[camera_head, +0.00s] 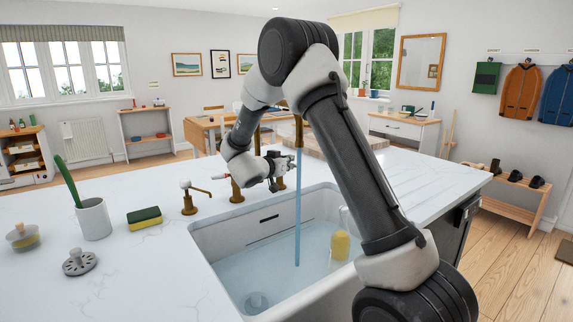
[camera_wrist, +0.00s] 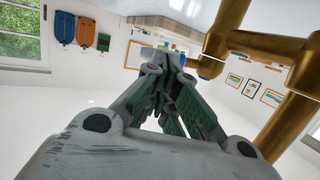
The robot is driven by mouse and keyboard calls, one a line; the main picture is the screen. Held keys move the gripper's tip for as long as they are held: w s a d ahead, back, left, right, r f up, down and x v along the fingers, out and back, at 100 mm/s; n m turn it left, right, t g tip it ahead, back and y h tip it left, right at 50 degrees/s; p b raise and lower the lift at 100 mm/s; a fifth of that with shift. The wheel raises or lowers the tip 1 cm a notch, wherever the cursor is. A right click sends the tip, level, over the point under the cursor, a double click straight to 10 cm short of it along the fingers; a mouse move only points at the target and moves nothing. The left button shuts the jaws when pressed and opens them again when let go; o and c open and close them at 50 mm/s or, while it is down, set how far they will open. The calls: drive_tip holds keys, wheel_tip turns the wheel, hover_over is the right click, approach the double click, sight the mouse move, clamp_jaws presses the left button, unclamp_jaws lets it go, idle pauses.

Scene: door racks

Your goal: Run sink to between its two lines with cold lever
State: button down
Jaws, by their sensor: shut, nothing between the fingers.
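The white sink (camera_head: 212,240) holds pale blue water (camera_head: 275,268). A blue stream (camera_head: 297,215) runs into it from the brass spout (camera_head: 298,130). A thin line shows on the sink's far inner wall below a dark slot (camera_head: 269,218); a second line I cannot make out. My gripper (camera_head: 276,180) is shut and empty beside the brass tap (camera_head: 237,192), behind the sink's far rim. In the wrist view the shut fingers (camera_wrist: 165,70) point past brass pipes (camera_wrist: 275,50), with a blue-tipped part (camera_wrist: 204,68), likely the cold lever, just right of them. Contact cannot be told.
A yellow object (camera_head: 340,246) and a clear vessel stand at the sink's right, partly behind my arm. The left counter front is clear.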

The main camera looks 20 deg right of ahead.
drive_tip(key=shift+d+n+t+y, duration=0.35)
drive_tip(key=shift+n+t+y, duration=0.25)
drive_tip(key=shift+n+t, duration=0.15)
drive_tip(key=n+t+y, duration=0.1)
drive_tip(key=d+n+t+y, duration=0.2)
drive_tip(key=shift+w, duration=0.25)
drive_tip(key=shift+d+r+x, duration=0.1)
drive_tip(key=shift+r+x, duration=0.1)
drive_tip(key=shift+x, duration=0.95)
drive_tip(key=shift+d+r+x, duration=0.15)
drive_tip(key=shift+x, duration=1)
drive_tip(key=shift+d, duration=0.1)
